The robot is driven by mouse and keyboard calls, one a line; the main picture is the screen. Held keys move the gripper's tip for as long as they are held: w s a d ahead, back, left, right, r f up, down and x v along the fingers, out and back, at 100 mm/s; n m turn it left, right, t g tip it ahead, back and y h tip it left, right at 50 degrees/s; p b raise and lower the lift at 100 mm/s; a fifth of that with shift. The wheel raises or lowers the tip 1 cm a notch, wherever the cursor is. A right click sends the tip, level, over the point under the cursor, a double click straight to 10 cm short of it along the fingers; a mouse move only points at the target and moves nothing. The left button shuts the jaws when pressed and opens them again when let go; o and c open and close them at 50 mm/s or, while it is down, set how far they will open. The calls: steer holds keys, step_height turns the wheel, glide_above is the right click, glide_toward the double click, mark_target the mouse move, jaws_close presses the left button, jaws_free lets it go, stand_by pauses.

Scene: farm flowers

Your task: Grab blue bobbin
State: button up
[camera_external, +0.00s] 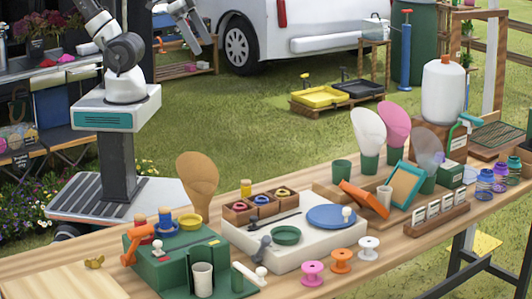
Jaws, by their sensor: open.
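A small blue spool-like piece (166,219) stands on the green box (188,266) at the front left of the table. It is the likeliest blue bobbin, but it is too small to be sure. Bobbins in pink (312,273), orange (341,260) and white (368,248) stand in a row at the table's front edge; none of these is blue.
A white block (292,257) with a blue disc and a green dish stands mid-table. Behind it are a wooden tray with rings (232,214) and a brown upright form (196,180). Cones, frames and jars crowd the right. The front-left corner (60,283) holds a pale board.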

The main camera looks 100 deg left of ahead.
steer(key=shift+c, duration=0.4)
steer(key=c, duration=1.4)
